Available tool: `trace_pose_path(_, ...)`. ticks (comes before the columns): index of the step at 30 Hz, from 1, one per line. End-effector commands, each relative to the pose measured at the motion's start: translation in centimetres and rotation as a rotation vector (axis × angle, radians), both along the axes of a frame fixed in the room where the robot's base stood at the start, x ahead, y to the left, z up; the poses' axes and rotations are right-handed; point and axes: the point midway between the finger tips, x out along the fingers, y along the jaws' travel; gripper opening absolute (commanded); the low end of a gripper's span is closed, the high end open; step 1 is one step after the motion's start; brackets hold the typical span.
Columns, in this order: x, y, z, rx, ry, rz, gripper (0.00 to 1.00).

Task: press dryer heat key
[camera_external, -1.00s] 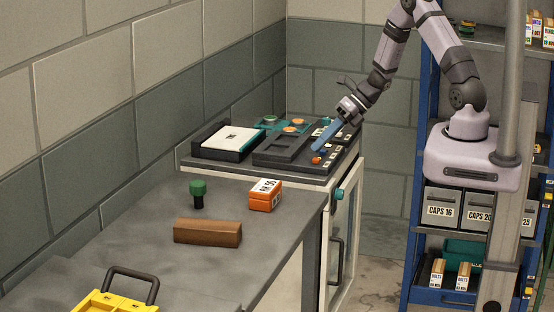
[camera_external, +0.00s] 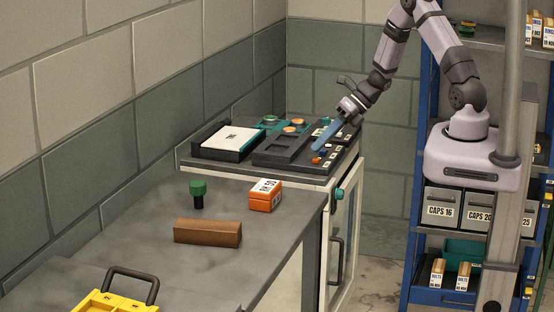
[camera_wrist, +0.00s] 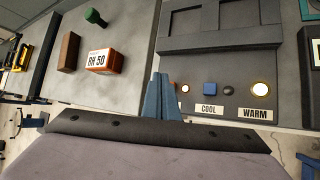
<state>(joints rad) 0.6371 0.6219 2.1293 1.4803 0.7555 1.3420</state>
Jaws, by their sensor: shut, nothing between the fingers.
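The dryer control panel (camera_wrist: 240,70) is a dark grey top with keys and lights. In the wrist view a square blue key (camera_wrist: 209,88), a small dark round part (camera_wrist: 227,90) and a large glowing round light (camera_wrist: 260,88) sit above the labels COOL (camera_wrist: 209,108) and WARM (camera_wrist: 255,114). A small orange-rimmed round part with a bright centre (camera_wrist: 185,88) lies just right of my fingers. My gripper (camera_external: 317,148) is shut and empty, its blue fingers pointing down at the panel near the coloured keys. The fingers (camera_wrist: 162,85) partly hide another label. I cannot tell whether the tips touch anything.
A tray with a white sheet (camera_external: 231,140) stands left of the panel. On the grey bench are an orange box (camera_external: 265,196), a brown block (camera_external: 207,232), a green-topped knob (camera_external: 198,188) and a yellow case (camera_external: 115,302). A blue shelf rack (camera_external: 418,200) stands at right.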

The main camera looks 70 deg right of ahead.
Motion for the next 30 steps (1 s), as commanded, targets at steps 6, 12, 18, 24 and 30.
trace_pose_path(6,0.0,0.0,0.0,0.0,0.0,0.0,0.0)
trace_pose_path(12,0.0,0.0,0.0,0.0,0.0,0.0,0.0)
trace_pose_path(18,-0.01,0.0,-0.15,0.0,0.0,0.0,0.0)
trace_pose_path(24,0.0,0.02,-0.78,0.001,0.0,-0.001,0.0)
trace_pose_path(30,0.01,0.02,-0.94,0.001,0.0,-0.001,0.0)
